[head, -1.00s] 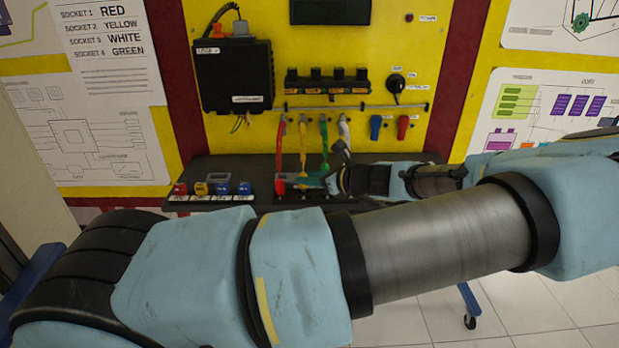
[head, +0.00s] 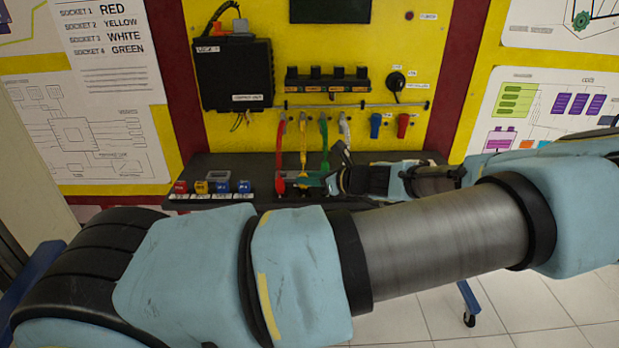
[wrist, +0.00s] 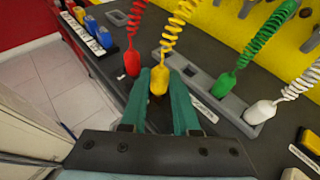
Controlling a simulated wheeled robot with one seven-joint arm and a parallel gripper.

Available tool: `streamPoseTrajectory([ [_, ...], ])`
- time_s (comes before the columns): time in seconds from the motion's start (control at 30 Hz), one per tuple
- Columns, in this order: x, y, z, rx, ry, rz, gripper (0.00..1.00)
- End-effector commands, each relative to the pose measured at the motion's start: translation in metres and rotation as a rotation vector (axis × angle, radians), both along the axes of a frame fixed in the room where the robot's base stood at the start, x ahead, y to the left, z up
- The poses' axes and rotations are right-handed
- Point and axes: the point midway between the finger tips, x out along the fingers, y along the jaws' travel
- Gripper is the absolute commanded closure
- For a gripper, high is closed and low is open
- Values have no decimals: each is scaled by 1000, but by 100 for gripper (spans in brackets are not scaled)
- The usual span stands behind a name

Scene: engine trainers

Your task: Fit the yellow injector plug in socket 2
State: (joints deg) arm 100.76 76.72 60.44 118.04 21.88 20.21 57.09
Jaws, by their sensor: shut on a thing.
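The yellow injector plug (wrist: 158,82) hangs on a coiled yellow lead (head: 303,142) and sits between the teal fingertips of my gripper (wrist: 160,88). My gripper (head: 314,181) is shut on the plug, low over the bench at the board's foot. The plug's lower end is hidden between the fingers, so I cannot tell whether it touches a socket. A grey socket strip (wrist: 198,84) runs beside and behind the fingers. The red plug (wrist: 132,62) is to the left, the green plug (wrist: 226,86) and the white plug (wrist: 261,112) to the right.
A printed list (head: 107,35) pairs socket 2 with yellow. Red, yellow and blue blocks (head: 222,187) stand at the bench's left end. A black control box (head: 233,73) and a rail (head: 350,106) are on the yellow board. Neighbouring leads hang close to my fingers.

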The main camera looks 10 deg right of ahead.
Motion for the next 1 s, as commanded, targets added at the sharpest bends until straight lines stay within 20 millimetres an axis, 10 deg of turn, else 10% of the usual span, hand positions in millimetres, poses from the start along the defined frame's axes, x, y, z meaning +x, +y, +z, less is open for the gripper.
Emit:
streamPoseTrajectory([
  [0.83, 0, 0, -12, 1, 1, 0, 100],
  [0.87, 0, 0, -12, 1, 1, 0, 70],
  [1.0, 0, 0, -12, 1, 1, 0, 56],
])
